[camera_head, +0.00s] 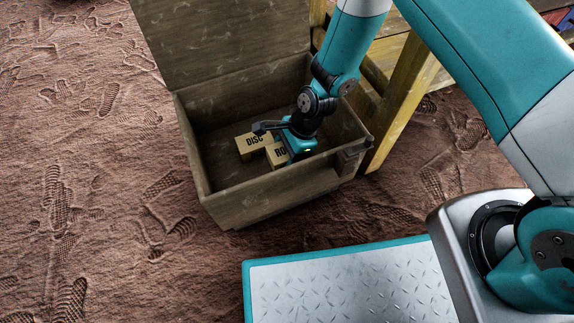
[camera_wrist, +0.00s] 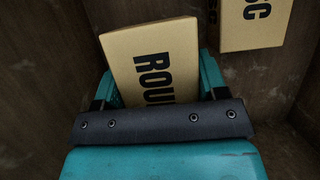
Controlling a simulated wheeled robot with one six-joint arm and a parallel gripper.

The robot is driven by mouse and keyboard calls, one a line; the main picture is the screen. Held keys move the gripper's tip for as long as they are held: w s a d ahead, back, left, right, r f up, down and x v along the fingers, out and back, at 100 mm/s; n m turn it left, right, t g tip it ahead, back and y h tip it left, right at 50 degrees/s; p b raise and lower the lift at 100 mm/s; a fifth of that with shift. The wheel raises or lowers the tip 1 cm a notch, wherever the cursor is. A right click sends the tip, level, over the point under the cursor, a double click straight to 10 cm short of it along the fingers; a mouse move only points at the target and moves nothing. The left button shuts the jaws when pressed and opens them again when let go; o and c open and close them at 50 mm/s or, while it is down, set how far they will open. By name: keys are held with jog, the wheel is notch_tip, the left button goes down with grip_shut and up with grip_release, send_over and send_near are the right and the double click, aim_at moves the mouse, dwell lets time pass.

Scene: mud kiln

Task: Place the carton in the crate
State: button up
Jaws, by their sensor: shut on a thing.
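The crate (camera_head: 233,208) is a dark wooden box with its lid raised, standing on the ground in the head view. My gripper (camera_head: 287,150) is inside the crate, shut on a tan carton (camera_head: 277,158) with black letters starting "RO". In the wrist view the carton (camera_wrist: 155,62) reads "ROU" and sits between the two teal fingers, tilted a little. A second tan carton (camera_head: 251,145), marked "DISC", is in the crate just to the left. Whether the held carton touches the crate floor I cannot tell.
The crate's raised lid (camera_head: 215,35) stands behind the opening. A yellow wooden frame (camera_head: 402,95) stands close to the crate's right side. Open reddish ground with footprints (camera_head: 85,170) lies to the left. In the wrist view, the second carton (camera_wrist: 252,25) is at the upper right.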

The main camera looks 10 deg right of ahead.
notch_tip(320, 180, down, 4)
jog(key=b, duration=0.2)
jog(key=shift+f+b, duration=0.25)
jog(key=shift+b, duration=0.1)
jog(key=shift+r, duration=0.15)
jog(key=o, duration=1.1)
jog(key=p+v, duration=0.8)
jog(key=v, duration=0.4)
jog(key=shift+r, duration=0.1)
